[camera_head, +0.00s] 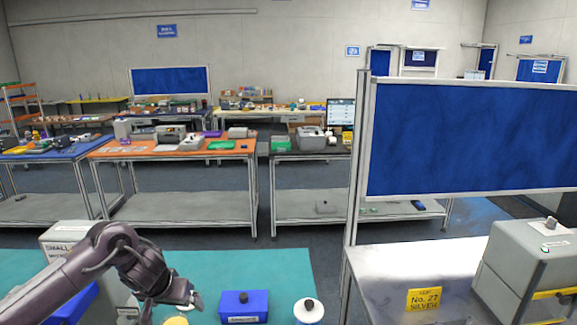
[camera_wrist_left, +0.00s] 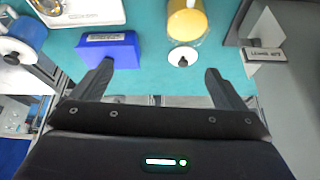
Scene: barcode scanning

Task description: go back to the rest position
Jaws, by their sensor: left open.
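My left arm comes in from the left in the head view, with its gripper (camera_head: 178,296) low over the teal table top (camera_head: 240,270). The left wrist view shows the left gripper (camera_wrist_left: 159,72) open, with its two dark fingers wide apart and nothing between them. A blue labelled box (camera_wrist_left: 110,48) lies beyond the left finger in that view. A yellow cylinder (camera_wrist_left: 187,22) and a white round piece with a dark knob (camera_wrist_left: 182,57) are beyond the gap. My right gripper is not in view.
In the head view, a blue labelled box (camera_head: 244,307) and a white round item with a dark knob (camera_head: 309,311) stand right of the gripper. A grey machine (camera_head: 530,265) and a yellow sign (camera_head: 424,301) are on the metal table under a blue board (camera_head: 470,140).

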